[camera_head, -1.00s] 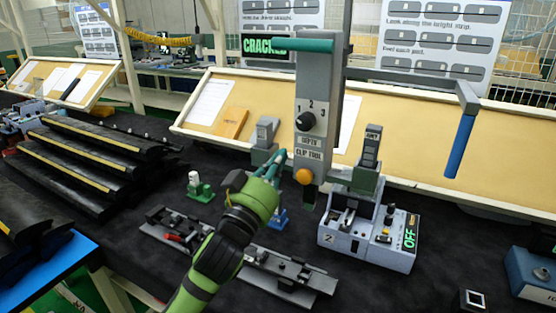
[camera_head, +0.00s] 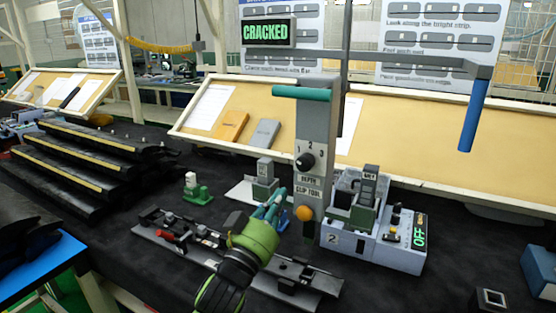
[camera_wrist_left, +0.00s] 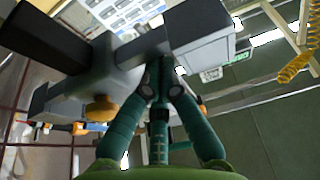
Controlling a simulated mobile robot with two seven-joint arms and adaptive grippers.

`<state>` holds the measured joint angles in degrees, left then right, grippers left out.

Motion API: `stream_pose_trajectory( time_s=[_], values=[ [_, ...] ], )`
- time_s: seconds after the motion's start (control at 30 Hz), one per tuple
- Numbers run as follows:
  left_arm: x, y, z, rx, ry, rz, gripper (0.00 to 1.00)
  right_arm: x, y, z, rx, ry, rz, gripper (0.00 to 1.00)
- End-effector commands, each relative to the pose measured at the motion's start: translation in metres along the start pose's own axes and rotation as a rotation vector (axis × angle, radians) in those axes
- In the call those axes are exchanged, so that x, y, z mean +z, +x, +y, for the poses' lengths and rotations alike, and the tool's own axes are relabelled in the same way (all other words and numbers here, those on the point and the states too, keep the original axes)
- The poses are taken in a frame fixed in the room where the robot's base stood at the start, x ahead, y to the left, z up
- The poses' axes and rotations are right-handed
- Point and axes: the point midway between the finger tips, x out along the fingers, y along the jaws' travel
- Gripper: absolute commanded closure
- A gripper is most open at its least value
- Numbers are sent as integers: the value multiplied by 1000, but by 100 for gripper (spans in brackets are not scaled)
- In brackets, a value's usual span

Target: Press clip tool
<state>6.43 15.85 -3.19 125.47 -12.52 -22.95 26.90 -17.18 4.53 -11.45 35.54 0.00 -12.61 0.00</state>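The grey clip tool (camera_head: 312,130) hangs over the bench. It has a dark knob, an orange button (camera_head: 304,213), a teal bar (camera_head: 302,92) at its top and a "CLIP TOOL" label. My left gripper (camera_head: 276,197) is at its lower left, fingers drawn together. In the left wrist view the fingertips (camera_wrist_left: 160,66) meet at the tool's grey body (camera_wrist_left: 105,72), with the orange button to their left; the exact contact is partly hidden. A grey station marked 2 (camera_head: 370,250) shows OFF, just right of the tool. My right gripper is out of view.
A green "CRACKED" display (camera_head: 268,32) is above the tool. A blue handle (camera_head: 473,116) hangs from a grey bar at right. A dark rail (camera_head: 172,238) lies below my left gripper. Black steps (camera_head: 75,165) are at left.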

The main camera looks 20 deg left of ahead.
Motion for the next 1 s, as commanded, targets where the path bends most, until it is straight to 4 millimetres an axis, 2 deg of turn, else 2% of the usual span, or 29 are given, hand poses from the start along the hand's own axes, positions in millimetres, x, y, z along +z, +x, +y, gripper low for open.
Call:
stream_pose_trajectory(
  time_s=[0.03,0.1,0.4,0.63,1.0],
  values=[
    [20,-6,0,-1,-3,-10,100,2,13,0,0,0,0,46],
    [32,-10,0,-1,-4,-11,100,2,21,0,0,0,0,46],
    [71,-24,0,-1,-3,-10,100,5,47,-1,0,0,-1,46],
    [85,-29,0,-1,-2,-9,100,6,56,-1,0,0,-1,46],
    [88,-30,0,0,-1,-6,100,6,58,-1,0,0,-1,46]
  ],
)
